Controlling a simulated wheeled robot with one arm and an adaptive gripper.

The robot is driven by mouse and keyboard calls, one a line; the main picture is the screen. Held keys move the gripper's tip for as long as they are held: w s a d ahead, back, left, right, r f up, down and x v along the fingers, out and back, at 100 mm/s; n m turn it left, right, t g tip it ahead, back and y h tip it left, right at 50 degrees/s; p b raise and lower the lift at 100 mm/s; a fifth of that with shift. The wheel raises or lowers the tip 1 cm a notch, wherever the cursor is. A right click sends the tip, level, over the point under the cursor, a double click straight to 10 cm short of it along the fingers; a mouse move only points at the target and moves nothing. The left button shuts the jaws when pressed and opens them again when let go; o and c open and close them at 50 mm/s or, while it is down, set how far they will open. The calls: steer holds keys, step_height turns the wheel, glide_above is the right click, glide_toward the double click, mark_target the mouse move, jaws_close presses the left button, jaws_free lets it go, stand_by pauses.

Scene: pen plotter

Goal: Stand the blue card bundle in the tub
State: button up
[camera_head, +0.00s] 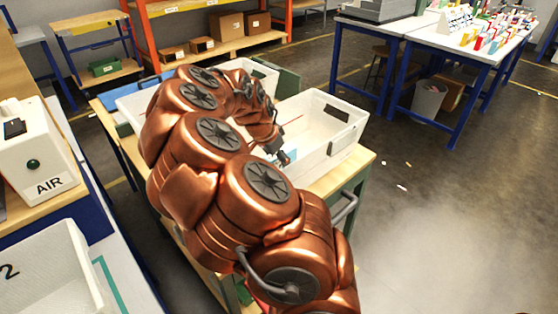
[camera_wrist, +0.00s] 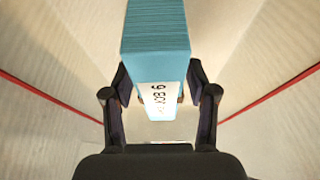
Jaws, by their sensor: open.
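The blue card bundle (camera_wrist: 156,38) is in the wrist view, running from the top edge to the middle, with a white label bearing dark print on its near end. My gripper (camera_wrist: 159,92) has its two dark fingers apart, one on each side of the labelled end. Whether either finger touches it is unclear. In the head view my gripper (camera_head: 282,159) reaches into the white tub (camera_head: 343,143), and a bit of the blue bundle (camera_head: 292,155) shows beside it. Pale walls fill both sides of the wrist view. The bundle's far end is out of the wrist frame.
The tub stands on a wooden-topped cart (camera_head: 357,162). More white containers (camera_head: 262,73) are behind my arm, which hides much of the cart. A white machine marked AIR (camera_head: 35,160) is at left. Open floor (camera_head: 440,210) lies to the right.

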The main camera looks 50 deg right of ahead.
steer(key=v, duration=1.1)
steer(key=shift+a+r+b, duration=0.15)
steer(key=shift+r+b, duration=0.1)
steer(key=shift+b, duration=0.05)
steer(key=s+a+r+n+y+p, duration=0.1)
steer(key=s+a+r+n+p, duration=0.2)
steer(key=a, duration=0.8)
steer(key=s+a+r+n+y+p, duration=0.2)
steer(key=s+a+r+n+p, duration=0.1)
steer(key=s+a+n, duration=0.5)
steer(key=s+a+p, duration=0.1)
steer(key=s+a, duration=0.1)
steer(key=a, duration=0.1)
steer(key=shift+a+y, duration=0.2)
steer(key=shift+y, duration=0.1)
steer(key=s+a+n, duration=0.2)
steer(key=s, duration=0.1)
steer(key=s+a+f+n+p, duration=0.1)
steer(key=s+a+n, duration=0.2)
steer(key=s+a+n+g+p, duration=0.1)
steer(key=s+a+n, duration=0.1)
steer(key=s+n, duration=0.1)
steer(key=shift+s+a+f+y, duration=0.3)
steer(key=shift+s+a+y, duration=0.1)
steer(key=shift+s, duration=0.05)
